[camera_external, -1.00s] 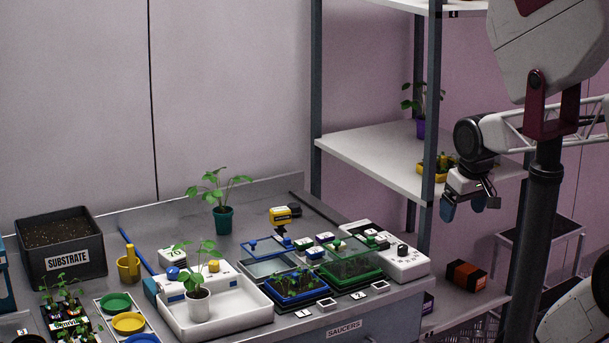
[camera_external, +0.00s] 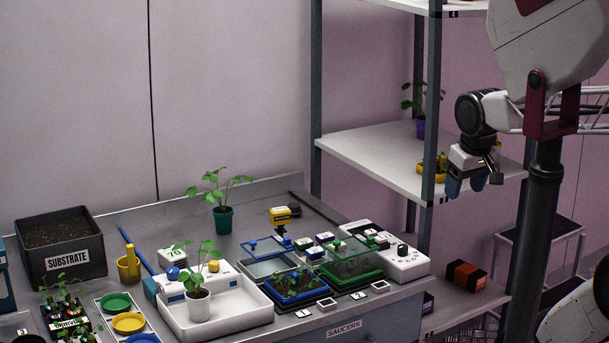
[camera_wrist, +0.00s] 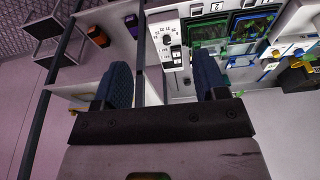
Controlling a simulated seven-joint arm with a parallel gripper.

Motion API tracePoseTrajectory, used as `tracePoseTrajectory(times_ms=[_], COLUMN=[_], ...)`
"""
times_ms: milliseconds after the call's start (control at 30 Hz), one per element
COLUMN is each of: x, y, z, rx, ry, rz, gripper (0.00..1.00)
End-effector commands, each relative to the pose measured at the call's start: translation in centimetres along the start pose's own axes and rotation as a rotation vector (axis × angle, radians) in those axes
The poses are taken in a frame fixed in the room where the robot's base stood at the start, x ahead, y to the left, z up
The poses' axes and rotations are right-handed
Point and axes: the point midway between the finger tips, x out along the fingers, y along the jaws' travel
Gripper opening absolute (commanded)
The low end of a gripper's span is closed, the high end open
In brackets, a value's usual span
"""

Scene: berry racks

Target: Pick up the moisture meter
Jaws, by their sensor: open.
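The moisture meter looks to be the yellow and black device (camera_external: 281,214) standing at the back of the bench, behind the clear-lidded trays. My gripper (camera_external: 467,186) is open and empty, high in front of the shelf rack and well to the right of the meter. Its two blue fingers stand apart in the wrist view (camera_wrist: 163,85), with nothing between them.
A white device with a dial (camera_external: 401,252) stands at the bench's right end. The rack's post (camera_external: 427,215) and white shelf (camera_external: 350,146) are beside my gripper. A potted plant (camera_external: 223,219) stands left of the meter. A white tray (camera_external: 249,320) is in front.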

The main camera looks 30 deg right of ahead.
Motion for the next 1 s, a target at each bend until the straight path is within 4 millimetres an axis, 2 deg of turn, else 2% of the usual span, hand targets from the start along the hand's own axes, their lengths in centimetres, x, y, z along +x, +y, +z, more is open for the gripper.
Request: tracePoseTrajectory(times_ms=[367,567,1000], x=[0.1,0.2,1.4], y=[-1.8,-3.6,-7.7], z=[-3.9,-8.0,-18.7], rx=[0.16,0.326,0.723], ry=[-0.056,-0.123,-0.32], rz=[-0.099,-0.196,-0.411], gripper=[0.66,0.66,0.66])
